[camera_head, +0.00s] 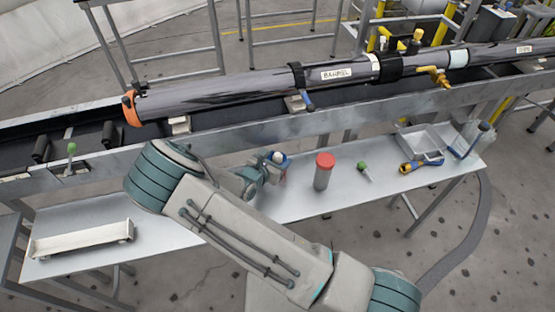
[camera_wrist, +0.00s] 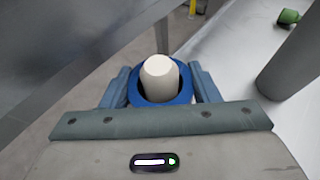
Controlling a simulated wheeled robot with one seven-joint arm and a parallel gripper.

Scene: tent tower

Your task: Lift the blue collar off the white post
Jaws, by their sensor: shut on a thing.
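In the wrist view the white post (camera_wrist: 160,77) stands up through the blue collar (camera_wrist: 184,97), its rounded top showing above the ring. My gripper (camera_wrist: 160,92) has one finger on each side of the collar and is shut on it. The collar is still around the post. In the head view my gripper (camera_head: 264,174) is small, at the middle of the bench, beside the post's white top (camera_head: 278,157). The post's lower part is mostly hidden.
A grey cylinder with a red cap (camera_head: 325,172) stands close to the right on the bench (camera_head: 290,205). Farther right are a green-topped item (camera_head: 363,167), a yellow-blue tool (camera_head: 420,165) and a grey tray (camera_head: 418,139). A long dark barrel (camera_head: 230,93) lies behind. A white tray (camera_head: 82,238) sits left.

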